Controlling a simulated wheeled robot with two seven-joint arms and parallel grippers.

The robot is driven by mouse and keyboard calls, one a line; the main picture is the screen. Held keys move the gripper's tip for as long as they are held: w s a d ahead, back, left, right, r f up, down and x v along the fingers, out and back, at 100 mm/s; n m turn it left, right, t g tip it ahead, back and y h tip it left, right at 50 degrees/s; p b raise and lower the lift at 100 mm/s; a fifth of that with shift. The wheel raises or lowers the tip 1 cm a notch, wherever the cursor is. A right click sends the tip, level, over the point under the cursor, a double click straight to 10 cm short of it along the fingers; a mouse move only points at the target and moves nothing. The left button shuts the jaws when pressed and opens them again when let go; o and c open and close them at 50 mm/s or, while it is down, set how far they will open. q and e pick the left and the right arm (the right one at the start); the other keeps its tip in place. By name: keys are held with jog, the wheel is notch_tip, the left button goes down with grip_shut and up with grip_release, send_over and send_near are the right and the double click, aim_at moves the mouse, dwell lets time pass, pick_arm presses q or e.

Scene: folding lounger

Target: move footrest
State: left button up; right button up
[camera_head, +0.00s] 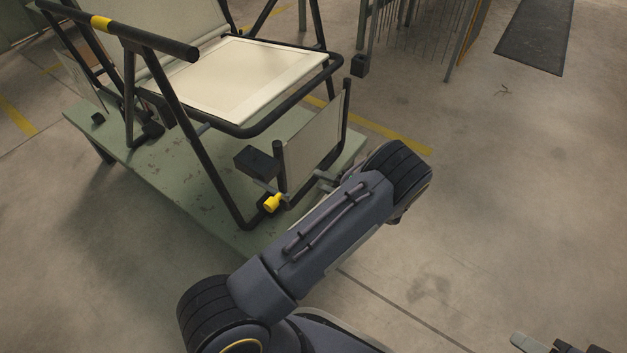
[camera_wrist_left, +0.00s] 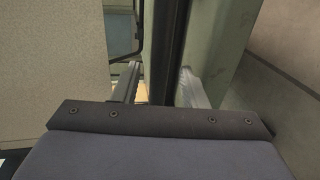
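The footrest (camera_head: 312,140) is a cream panel in a black tube frame, standing steeply below the front of the lounger's seat (camera_head: 240,75). It also shows as a large pale panel in the left wrist view (camera_wrist_left: 50,60). My left gripper (camera_head: 325,180) is at the footrest's lower right, mostly hidden behind my forearm. In the left wrist view its two grey fingers (camera_wrist_left: 160,85) point at a black tube (camera_wrist_left: 165,45) that runs between them, with a gap visible on the left side. My right gripper (camera_head: 555,345) is partly cut off at the bottom right, away from the lounger.
The lounger stands on a worn green platform (camera_head: 160,185). A yellow knob (camera_head: 271,203) and a black block (camera_head: 257,162) are left of the footrest. A dark mat (camera_head: 535,35) lies at the back right.

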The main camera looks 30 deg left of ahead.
aim_at(318, 179)
pick_arm(q)
jog(key=shift+b+x, duration=0.35)
jog(key=shift+x, duration=1.3)
jog(key=shift+c, duration=0.5)
grip_shut()
